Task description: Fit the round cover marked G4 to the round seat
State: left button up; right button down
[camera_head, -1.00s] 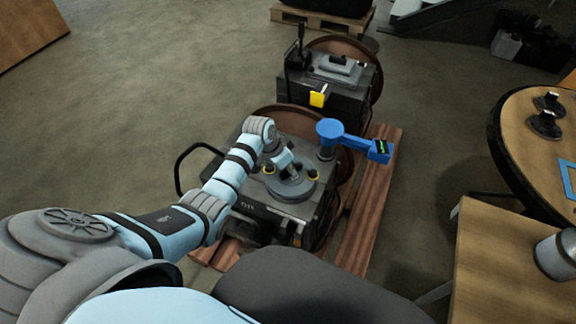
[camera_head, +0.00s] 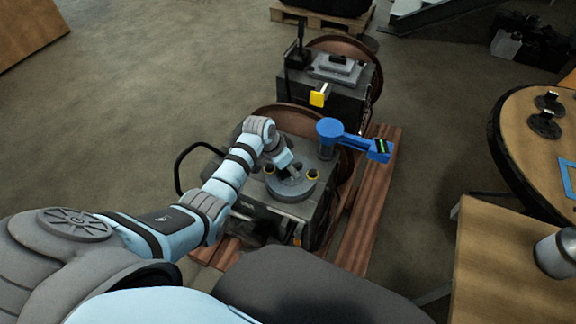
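A round grey cover (camera_head: 290,187) lies on top of the near dark engine block (camera_head: 262,204), between yellow-ringed fittings. I cannot read a G4 mark on it, and any seat beneath it is hidden. My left arm comes in from the left, and my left gripper (camera_head: 289,174) points down at the middle of the cover. The gripper is small and dark here, so I cannot tell whether its fingers are open or shut on the cover's raised middle. My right gripper is not in view.
A blue tool with a lit display (camera_head: 352,141) stands on the engine's right side. A second engine (camera_head: 327,88) with a yellow tag sits behind. Red wooden pallet boards (camera_head: 368,203) lie beneath. A round table (camera_head: 518,135) and a wooden table (camera_head: 500,262) with a metal canister (camera_head: 556,254) are right.

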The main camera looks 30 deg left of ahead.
pick_arm(q)
jog(key=v, duration=1.2)
jog(key=shift+f, duration=0.1)
